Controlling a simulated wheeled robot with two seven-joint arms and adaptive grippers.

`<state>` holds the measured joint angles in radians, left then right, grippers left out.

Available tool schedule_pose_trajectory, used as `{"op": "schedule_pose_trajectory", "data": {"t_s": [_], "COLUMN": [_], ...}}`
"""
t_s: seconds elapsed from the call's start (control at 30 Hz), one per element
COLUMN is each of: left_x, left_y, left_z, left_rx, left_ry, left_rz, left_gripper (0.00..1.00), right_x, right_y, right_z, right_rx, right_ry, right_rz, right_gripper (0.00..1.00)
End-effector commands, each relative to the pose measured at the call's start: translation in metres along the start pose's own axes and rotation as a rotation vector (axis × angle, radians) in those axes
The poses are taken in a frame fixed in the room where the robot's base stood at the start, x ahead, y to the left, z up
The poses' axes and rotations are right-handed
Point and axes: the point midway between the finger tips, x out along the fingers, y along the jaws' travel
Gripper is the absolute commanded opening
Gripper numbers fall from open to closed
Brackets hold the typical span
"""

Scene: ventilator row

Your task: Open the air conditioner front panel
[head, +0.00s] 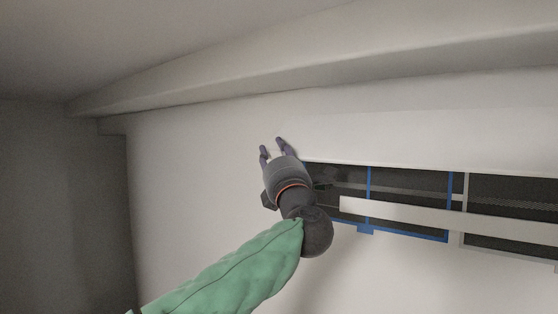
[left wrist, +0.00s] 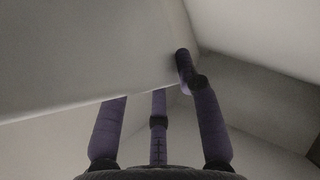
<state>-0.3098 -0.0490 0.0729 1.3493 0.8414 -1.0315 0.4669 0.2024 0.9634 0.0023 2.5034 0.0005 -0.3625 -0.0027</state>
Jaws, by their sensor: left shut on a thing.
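The air conditioner is a wide white unit that fills most of the head view. Its white front panel (head: 400,135) stands raised, with its lower edge above a dark opening. Inside the opening are dark mesh filters (head: 410,185) with blue framing. My left gripper (head: 272,148) is at the left end of the panel, fingers pointing up. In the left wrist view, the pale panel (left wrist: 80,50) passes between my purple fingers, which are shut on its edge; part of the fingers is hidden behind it. My right gripper is not in view.
A pale strip (head: 440,215) runs across the front of the filters. A white ledge (head: 300,75) runs along the wall close above the unit. The dark grey area at the left (head: 60,190) is clear.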

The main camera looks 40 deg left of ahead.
Motion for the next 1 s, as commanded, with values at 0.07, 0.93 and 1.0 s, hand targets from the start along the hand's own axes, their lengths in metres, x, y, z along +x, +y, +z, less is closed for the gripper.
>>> {"op": "schedule_pose_trajectory", "data": {"t_s": [0.07, 0.93, 1.0], "left_x": [0.002, -0.017, -0.029], "left_y": [0.013, 0.007, 0.008], "left_z": [-0.003, -0.001, -0.001], "left_rx": [-0.004, -0.004, -0.006], "left_ry": [0.003, 0.0, -0.001], "left_rz": [0.018, 0.009, 0.01], "left_gripper": [0.0, 0.47, 0.47], "right_x": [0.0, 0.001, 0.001], "right_y": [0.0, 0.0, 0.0], "right_z": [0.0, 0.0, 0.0], "right_rx": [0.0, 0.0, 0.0], "right_ry": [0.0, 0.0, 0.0], "right_rz": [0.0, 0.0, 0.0], "right_gripper": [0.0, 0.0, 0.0]}}
